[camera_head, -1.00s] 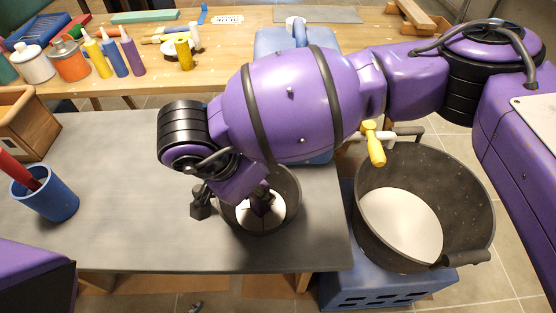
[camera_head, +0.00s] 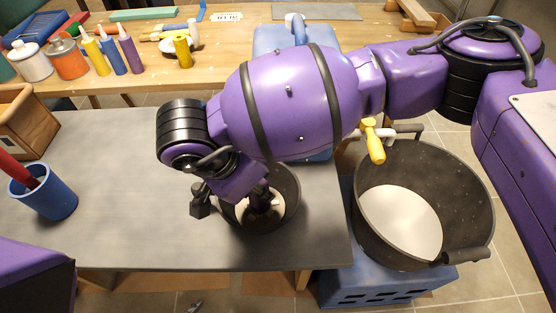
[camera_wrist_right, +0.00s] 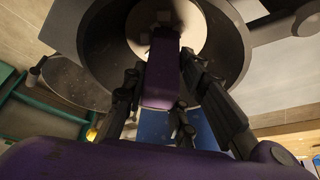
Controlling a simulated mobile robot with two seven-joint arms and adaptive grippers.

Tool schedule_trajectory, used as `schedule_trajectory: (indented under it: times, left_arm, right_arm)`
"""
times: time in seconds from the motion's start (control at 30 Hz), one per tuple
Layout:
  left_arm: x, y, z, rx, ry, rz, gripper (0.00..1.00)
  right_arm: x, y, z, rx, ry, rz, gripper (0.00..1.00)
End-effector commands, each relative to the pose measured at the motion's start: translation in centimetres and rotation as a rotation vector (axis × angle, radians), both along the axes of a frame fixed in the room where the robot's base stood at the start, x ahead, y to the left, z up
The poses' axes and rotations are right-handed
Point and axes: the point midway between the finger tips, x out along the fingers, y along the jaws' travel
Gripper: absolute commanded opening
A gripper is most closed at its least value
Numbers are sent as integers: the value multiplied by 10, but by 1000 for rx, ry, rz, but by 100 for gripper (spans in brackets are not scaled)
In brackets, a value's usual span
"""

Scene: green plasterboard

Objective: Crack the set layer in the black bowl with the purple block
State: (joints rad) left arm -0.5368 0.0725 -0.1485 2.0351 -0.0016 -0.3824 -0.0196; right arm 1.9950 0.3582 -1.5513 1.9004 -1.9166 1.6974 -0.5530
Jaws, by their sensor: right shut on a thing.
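The black bowl (camera_head: 292,212) stands on the grey table near its right front edge. A pale layer shows inside it, partly hidden by my arm; in the right wrist view the pale layer (camera_wrist_right: 204,33) fills the bowl's middle. My right gripper (camera_head: 262,203) reaches down into the bowl. In the right wrist view it is shut on the purple block (camera_wrist_right: 162,75), which extends toward the pale layer. I cannot tell whether the block touches the layer or whether the layer is cracked. My left gripper is not in view.
A large dark tub (camera_head: 462,205) with a pale bottom stands right of the table on a blue crate (camera_head: 385,288). A blue cup (camera_head: 48,198) and a wooden box (camera_head: 22,125) are at the left. Bottles line the back bench. The grey table's middle left is clear.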

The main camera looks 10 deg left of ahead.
Motion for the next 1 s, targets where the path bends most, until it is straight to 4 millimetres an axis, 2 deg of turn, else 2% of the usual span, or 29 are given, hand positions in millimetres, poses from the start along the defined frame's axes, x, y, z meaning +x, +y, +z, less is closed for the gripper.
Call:
schedule_trajectory:
  times: [1.0]
  left_arm:
    - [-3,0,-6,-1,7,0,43]
  right_arm:
    - [0,0,-8,0,0,0,0]
